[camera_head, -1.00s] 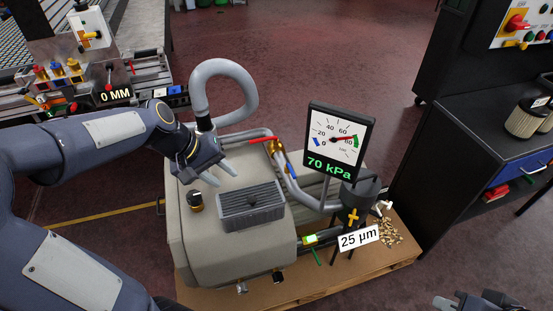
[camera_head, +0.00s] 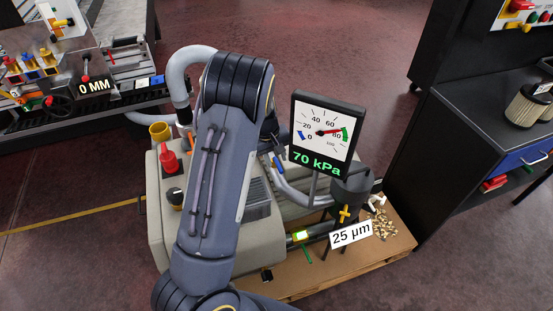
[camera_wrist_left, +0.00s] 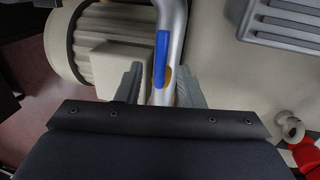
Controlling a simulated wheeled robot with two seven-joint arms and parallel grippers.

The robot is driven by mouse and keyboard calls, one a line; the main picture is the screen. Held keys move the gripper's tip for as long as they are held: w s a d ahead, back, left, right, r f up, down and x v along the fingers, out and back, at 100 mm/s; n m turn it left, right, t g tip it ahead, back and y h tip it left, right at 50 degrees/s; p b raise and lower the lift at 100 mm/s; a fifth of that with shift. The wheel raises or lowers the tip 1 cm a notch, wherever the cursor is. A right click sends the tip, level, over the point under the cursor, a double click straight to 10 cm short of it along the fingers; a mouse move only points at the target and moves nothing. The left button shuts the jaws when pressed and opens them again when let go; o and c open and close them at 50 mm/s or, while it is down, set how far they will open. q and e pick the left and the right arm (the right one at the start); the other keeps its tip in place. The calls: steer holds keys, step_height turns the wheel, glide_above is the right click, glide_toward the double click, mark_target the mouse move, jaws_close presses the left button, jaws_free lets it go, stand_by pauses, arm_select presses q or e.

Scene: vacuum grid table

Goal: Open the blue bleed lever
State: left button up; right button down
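The blue lever (camera_wrist_left: 161,58) lies along a grey pipe with a brass fitting, near the middle of the left wrist view. A bit of blue also shows beside my forearm in the head view (camera_head: 279,164). In the head view my left arm hides most of this gripper and the fitting. The gauge (camera_head: 322,130) reads 70 kPa. My right gripper is not in view.
The beige pump housing (camera_head: 245,236) stands under my arm, with a red part (camera_head: 169,160) and a yellow cup (camera_head: 160,131) on the left. A dark cabinet (camera_head: 470,150) is further right.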

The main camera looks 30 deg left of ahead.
arm_select(q)
steer(key=shift+w+f, duration=0.1)
steer(key=shift+f, duration=0.5)
jaws_close()
